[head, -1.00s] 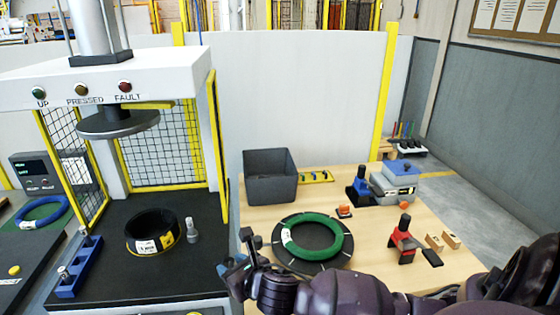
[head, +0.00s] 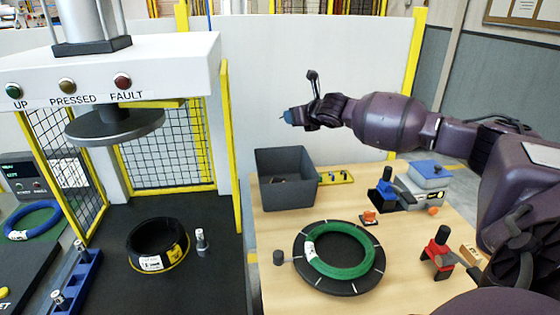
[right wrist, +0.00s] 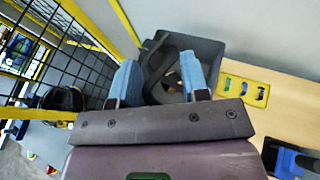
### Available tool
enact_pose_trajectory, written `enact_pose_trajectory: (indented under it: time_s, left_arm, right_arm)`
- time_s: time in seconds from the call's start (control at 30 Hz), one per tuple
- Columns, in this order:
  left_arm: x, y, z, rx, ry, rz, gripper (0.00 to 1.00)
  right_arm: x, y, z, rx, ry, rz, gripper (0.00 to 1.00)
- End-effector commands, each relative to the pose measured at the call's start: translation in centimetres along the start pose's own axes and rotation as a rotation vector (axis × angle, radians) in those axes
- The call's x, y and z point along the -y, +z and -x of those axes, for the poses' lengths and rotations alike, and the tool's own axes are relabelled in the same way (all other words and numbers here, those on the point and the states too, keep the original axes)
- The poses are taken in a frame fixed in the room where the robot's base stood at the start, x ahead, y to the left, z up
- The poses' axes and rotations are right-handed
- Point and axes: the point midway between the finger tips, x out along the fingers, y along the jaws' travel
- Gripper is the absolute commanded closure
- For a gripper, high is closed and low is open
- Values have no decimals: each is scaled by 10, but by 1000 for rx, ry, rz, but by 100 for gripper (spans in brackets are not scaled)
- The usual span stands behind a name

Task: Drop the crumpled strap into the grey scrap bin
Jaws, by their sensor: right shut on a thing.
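The grey scrap bin (head: 287,192) stands at the back left of the wooden table, open at the top, with some small pieces inside. My right gripper (head: 291,117) is raised above the bin, pointing left, with its blue fingertips higher than the rim. In the right wrist view, the crumpled strap (right wrist: 153,72) shows as dark loops between the two blue fingers, with the bin (right wrist: 207,48) behind and below it. My right gripper (right wrist: 158,82) is shut on the strap. The strap is hard to make out in the head view. My left gripper is not in view.
A green coil (head: 318,258) lies on a black turntable (head: 300,262) in front of the bin. The press with a yellow-edged mesh guard (head: 232,150) stands left of the bin. A yellow tray (head: 336,177) and blue-grey devices (head: 428,172) are to its right.

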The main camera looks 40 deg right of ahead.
Motion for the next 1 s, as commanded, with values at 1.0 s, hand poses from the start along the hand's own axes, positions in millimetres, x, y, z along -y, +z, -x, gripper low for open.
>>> enact_pose_trajectory:
  time_s: [1.0]
  left_arm:
    - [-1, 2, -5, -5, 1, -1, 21]
  right_arm:
    - [18, -119, -53, -4, -20, -11, 81]
